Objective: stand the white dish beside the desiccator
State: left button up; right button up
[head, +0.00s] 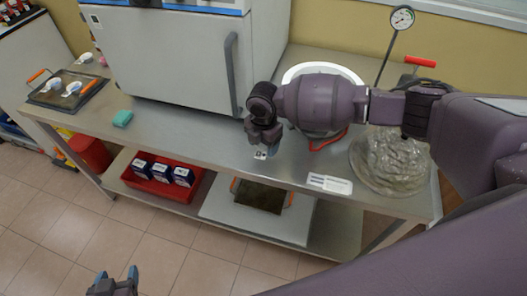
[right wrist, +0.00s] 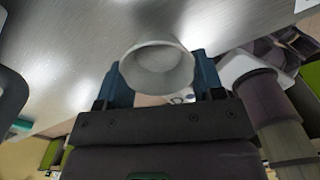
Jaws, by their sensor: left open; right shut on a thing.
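The white dish (right wrist: 157,70) is a small round cup held between the blue fingers of my right gripper (right wrist: 160,82). In the head view my right gripper (head: 263,141) is over the front part of the steel bench; the dish is hardly discernible there. A clear glass domed vessel (head: 392,162), which looks like the desiccator or a part of it, stands at the bench's right end. A round white-rimmed vessel (head: 322,68) behind my right arm is partly hidden. My left gripper (head: 117,275) is open and empty, low over the floor in front of the bench.
A large white oven (head: 165,60) stands at the back. A dark tray (head: 45,98) with white cups and a green sponge (head: 122,118) lie left. Bench front left of my right gripper is clear.

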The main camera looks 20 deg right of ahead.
aim_at(263, 152)
jog(key=shift+f, duration=1.95)
jog(key=shift+f, duration=0.15)
jog(key=o, duration=0.8)
jog(key=shift+o, duration=0.6)
notch_tip(263, 152, up, 12)
